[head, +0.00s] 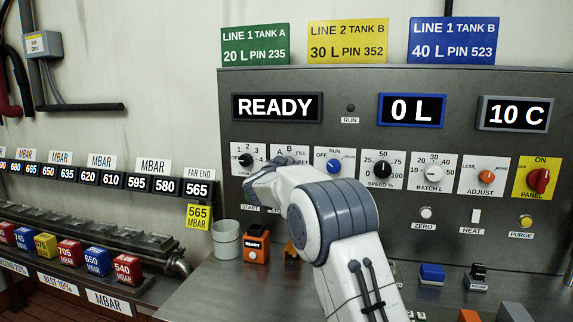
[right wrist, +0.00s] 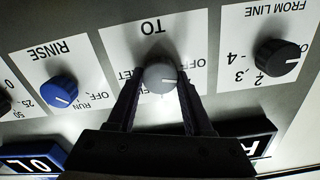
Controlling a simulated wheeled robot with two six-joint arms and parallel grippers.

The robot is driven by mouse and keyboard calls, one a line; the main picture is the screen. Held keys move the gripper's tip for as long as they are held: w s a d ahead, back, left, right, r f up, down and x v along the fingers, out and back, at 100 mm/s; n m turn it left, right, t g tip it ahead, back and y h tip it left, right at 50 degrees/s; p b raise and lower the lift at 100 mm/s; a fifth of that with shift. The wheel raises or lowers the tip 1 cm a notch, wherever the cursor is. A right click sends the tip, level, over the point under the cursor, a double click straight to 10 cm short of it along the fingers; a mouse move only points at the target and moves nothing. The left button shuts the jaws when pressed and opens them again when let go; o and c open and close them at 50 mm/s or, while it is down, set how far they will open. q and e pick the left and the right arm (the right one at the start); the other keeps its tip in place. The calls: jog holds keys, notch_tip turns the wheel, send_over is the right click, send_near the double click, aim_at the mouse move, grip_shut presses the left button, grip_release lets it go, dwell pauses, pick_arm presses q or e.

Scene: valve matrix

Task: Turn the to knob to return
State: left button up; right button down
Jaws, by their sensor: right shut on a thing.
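The grey TO knob (right wrist: 160,77) sits on a white label plate (right wrist: 150,40) in the right wrist view, which shows the panel upside down. My right gripper (right wrist: 160,88) has one finger on each side of this knob and is shut on it. A light pointer line on the knob runs toward the right in that view. Some lettering around the knob is covered by the fingers. In the head view my right gripper (head: 264,184) is at the panel and hides the knob and the lower part of its plate. My left gripper is not in view.
The black FROM LINE knob (right wrist: 276,57) and the blue RINSE knob (right wrist: 60,92) flank the TO knob closely. The panel (head: 360,82) has a READY display (head: 277,107) above. A grey cup (head: 227,240) and an orange READY block (head: 256,248) stand on the counter below.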

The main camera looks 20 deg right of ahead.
jog(key=shift+f+m+b, duration=0.2)
jog(key=shift+m+b, duration=1.95)
jog(key=shift+m, duration=3.3)
jog(key=shift+f+m+b, duration=0.25)
jog(key=shift+m+b, duration=1.9)
jog(key=shift+m, duration=3.35)
jog(key=shift+f+m+b, duration=0.2)
jog(key=shift+m+b, duration=1.95)
jog(key=shift+m, duration=3.3)
jog(key=shift+c, duration=1.5)
grip_release()
jog(key=shift+r, duration=0.15)
